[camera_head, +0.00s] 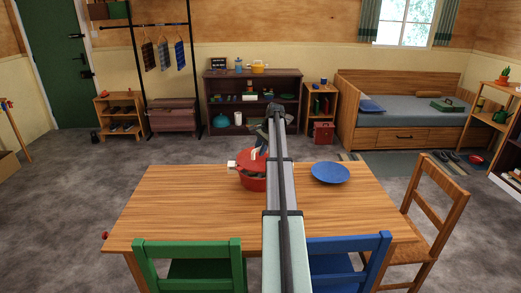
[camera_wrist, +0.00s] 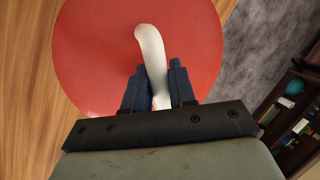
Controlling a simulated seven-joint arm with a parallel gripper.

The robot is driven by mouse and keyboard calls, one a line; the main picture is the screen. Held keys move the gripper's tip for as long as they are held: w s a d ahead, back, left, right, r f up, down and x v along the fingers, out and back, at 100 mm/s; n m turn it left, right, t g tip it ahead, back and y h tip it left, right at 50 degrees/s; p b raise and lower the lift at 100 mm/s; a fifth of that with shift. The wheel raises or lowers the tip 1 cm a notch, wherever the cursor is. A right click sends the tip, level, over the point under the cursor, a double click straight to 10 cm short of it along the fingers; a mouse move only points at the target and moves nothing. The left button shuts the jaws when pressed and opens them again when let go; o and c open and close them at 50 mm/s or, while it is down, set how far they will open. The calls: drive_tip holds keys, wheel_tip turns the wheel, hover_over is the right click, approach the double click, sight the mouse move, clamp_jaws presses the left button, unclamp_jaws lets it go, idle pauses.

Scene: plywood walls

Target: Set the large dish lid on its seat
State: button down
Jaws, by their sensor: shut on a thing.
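The red dish lid (camera_wrist: 90,50) fills the upper wrist view, with its curved white handle (camera_wrist: 150,45) running between my fingers. My gripper (camera_wrist: 158,80) is shut on this handle. In the head view the lid (camera_head: 248,160) looks tilted over the red dish (camera_head: 254,184), which stands on the wooden table (camera_head: 180,195). A strip of the dish's dark inside shows below the lid. My arm hides the right part of lid and dish, so I cannot tell whether they touch. In the head view my gripper (camera_head: 263,142) is small and partly hidden.
A blue plate (camera_head: 330,173) lies on the table to the right of my arm. Green (camera_head: 190,250), blue (camera_head: 345,250) and wooden (camera_head: 435,210) chairs stand around the table. The table's left part is clear. A dark shelf (camera_head: 252,100) stands behind.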

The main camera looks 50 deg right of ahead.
drive_tip(key=shift+f, duration=0.35)
idle(0.3)
drive_tip(key=shift+f, duration=0.7)
drive_tip(key=shift+f, duration=0.75)
idle(0.7)
drive_tip(key=c, duration=0.8)
unclamp_jaws()
drive_tip(key=shift+c, duration=0.2)
drive_tip(key=v, duration=1.4)
drive_tip(key=shift+f, duration=0.1)
